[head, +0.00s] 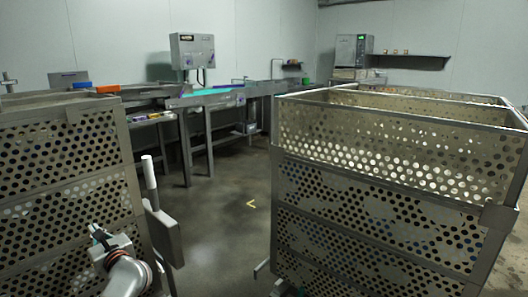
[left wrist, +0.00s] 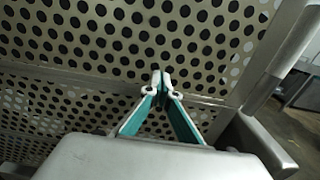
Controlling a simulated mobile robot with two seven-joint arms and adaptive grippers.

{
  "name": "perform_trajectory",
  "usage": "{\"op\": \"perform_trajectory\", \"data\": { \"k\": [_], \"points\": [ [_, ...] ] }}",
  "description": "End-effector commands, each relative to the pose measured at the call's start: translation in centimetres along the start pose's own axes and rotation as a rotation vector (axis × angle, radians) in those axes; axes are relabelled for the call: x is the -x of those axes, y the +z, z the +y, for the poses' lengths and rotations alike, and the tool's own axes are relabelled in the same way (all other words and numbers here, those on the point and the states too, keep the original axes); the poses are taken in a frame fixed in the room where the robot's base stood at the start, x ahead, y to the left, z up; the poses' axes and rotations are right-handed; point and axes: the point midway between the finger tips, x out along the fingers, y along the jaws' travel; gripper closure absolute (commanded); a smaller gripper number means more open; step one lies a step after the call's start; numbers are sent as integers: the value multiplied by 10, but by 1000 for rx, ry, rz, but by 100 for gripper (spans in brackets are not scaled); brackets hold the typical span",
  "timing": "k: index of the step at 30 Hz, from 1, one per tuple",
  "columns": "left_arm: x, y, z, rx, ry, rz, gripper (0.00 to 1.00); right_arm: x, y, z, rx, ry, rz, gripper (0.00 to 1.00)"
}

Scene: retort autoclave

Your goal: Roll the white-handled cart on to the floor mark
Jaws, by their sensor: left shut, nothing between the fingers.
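A perforated metal cart (head: 60,165) stands at the left. An upright bar with a white grip (head: 149,172) rises at its right edge, with a grey plate (head: 164,234) beside it. A small yellow mark (head: 251,204) lies on the floor between this cart and another. My left gripper (head: 97,232) is in front of the left cart's perforated side, left of the white grip. In the left wrist view, its teal fingers (left wrist: 161,76) are together and empty, pointing at the perforated panel (left wrist: 130,50). A teal bit at the bottom edge may be my right gripper (head: 284,288); its fingers are not clear.
A second, larger perforated cart (head: 390,215) fills the right side. Open floor (head: 215,220) runs between the carts. A metal bench (head: 205,100) with a teal top and coloured items stands behind, below a wall control box (head: 192,50).

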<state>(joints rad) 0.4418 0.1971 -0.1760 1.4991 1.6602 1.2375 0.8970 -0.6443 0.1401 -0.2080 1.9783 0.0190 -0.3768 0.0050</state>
Motion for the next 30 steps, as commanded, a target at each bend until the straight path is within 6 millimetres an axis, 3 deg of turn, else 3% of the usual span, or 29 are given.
{"op": "perform_trajectory", "data": {
  "k": [1,30],
  "points": [
    [-8,8,4,-1,6,-13,100,-1,0,0,1,1,0,60],
    [-36,5,2,0,4,-8,100,-7,5,3,13,8,4,60]
  ]
}}
